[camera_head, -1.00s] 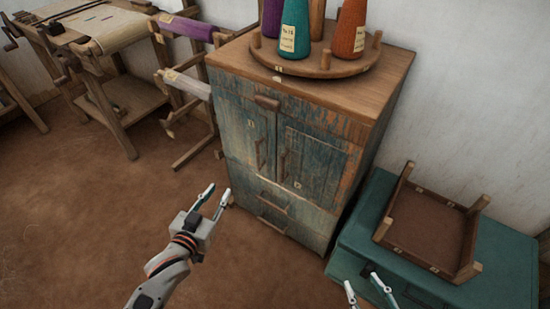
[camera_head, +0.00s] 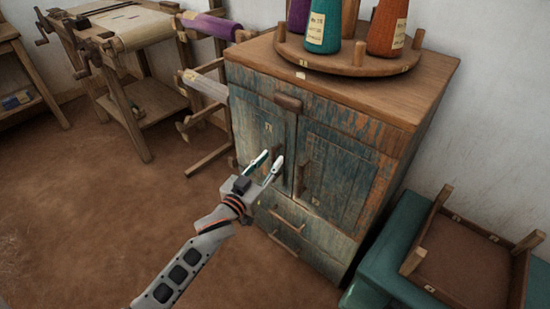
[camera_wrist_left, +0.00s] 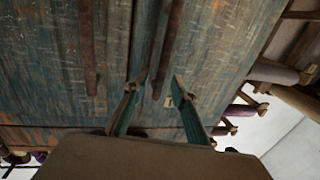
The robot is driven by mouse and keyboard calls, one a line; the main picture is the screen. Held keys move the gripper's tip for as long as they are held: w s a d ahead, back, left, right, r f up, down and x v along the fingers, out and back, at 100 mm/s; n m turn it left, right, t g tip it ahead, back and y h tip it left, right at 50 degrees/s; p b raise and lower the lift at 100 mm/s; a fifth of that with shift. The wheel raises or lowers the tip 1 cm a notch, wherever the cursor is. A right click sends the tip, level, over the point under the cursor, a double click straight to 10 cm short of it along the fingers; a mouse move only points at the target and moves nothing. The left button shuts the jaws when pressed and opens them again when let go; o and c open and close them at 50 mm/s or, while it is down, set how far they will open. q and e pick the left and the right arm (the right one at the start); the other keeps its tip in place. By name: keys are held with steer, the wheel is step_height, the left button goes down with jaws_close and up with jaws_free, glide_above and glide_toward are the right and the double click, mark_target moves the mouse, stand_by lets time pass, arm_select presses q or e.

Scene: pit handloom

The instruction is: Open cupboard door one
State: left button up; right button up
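The cupboard (camera_head: 340,110) has two worn blue-brown doors, both looking shut. Its left door (camera_head: 255,120) bears a small pale tag, whose mark looks like a 1. My left gripper (camera_head: 268,165) is open and empty in front of that door, and hides its handle in the head view. In the left wrist view the fingertips (camera_wrist_left: 156,84) are spread, and the left door's upright bar handle (camera_wrist_left: 168,45) runs between them in the picture. I cannot tell whether they touch it. The right door's handle (camera_wrist_left: 88,45) lies left of the fingers there. My right gripper is out of view.
Bobbins stand on a round wooden stand (camera_head: 350,62) on the cupboard top. Drawers (camera_head: 290,222) are below the doors. A teal chest (camera_head: 385,265) bearing an upturned stool (camera_head: 465,262) stands at the right. Loom frames (camera_head: 130,90) stand at the left. The floor in front is clear.

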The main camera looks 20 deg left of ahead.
arm_select(q)
steer(key=shift+w+d+f, duration=0.1)
steer(key=shift+w+d, duration=0.1)
steer(key=shift+w, duration=0.95)
jaws_close()
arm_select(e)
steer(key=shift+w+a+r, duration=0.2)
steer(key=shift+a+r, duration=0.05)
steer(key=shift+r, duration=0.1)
arm_select(q)
steer(key=shift+a, duration=0.1)
